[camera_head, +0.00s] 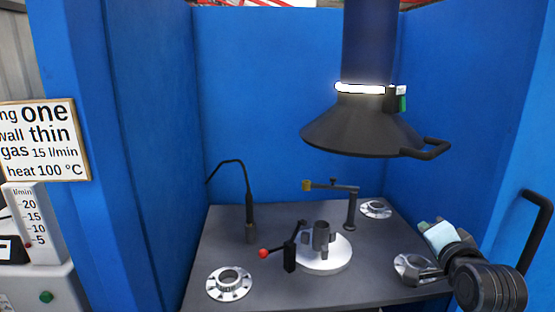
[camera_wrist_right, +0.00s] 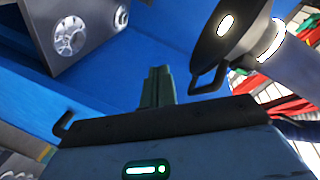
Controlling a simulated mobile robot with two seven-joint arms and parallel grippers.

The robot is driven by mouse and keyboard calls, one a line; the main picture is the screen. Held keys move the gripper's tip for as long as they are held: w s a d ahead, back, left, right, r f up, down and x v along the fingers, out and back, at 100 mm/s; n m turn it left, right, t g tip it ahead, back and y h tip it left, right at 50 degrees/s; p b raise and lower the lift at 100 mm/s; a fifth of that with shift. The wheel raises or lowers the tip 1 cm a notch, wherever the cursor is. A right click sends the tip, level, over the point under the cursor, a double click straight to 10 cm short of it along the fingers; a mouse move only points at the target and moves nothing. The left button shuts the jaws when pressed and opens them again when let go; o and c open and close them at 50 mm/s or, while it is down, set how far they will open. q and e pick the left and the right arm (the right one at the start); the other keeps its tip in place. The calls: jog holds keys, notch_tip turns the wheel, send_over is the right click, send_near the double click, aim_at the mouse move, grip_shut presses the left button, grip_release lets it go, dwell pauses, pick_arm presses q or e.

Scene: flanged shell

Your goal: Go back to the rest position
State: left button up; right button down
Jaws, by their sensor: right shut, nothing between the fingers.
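My right arm comes in from the lower right in the head view. Its gripper (camera_head: 420,274) is over the right edge of the dark table (camera_head: 270,275), in front of the right flange (camera_head: 402,262) and partly hiding it. In the right wrist view the fingers of the right gripper (camera_wrist_right: 157,85) are together and empty, pointing at blue wall. My left gripper is in neither view. A grey shell (camera_head: 322,236) stands on a round pale plate (camera_head: 326,262) at the table's middle.
A dark hood (camera_head: 362,128) with a side handle hangs above the table; it also shows in the wrist view (camera_wrist_right: 205,35). A torch (camera_head: 249,215), a red-knobbed lever (camera_head: 289,258) and a post (camera_head: 351,212) stand up. Blue walls (camera_head: 270,90) enclose the back and sides.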

jog(key=s+a+f+n+g, duration=0.1)
jog(key=s+f+n, duration=0.15)
jog(key=f, duration=0.55)
jog(key=s+a+f+n+g+y, duration=0.1)
jog(key=s+a+f+n, duration=0.15)
jog(key=f, duration=0.55)
jog(key=s+a+f+n+g, duration=0.15)
jog(key=s+f, duration=0.25)
jog(key=f, duration=0.5)
jog(key=s+a+f+n+g+y, duration=0.1)
jog(key=s+f+n, duration=0.3)
jog(key=s+f, duration=0.4)
jog(key=s+a+f+n+g+y, duration=0.1)
jog(key=s+a+f+n, duration=0.2)
jog(key=s+f, duration=0.6)
jog(key=s+a, duration=0.1)
jog(key=s, duration=0.5)
jog(key=shift+a+f+n+g, duration=0.2)
jog(key=shift+f+n+g, duration=0.1)
jog(key=shift+n+g, duration=0.05)
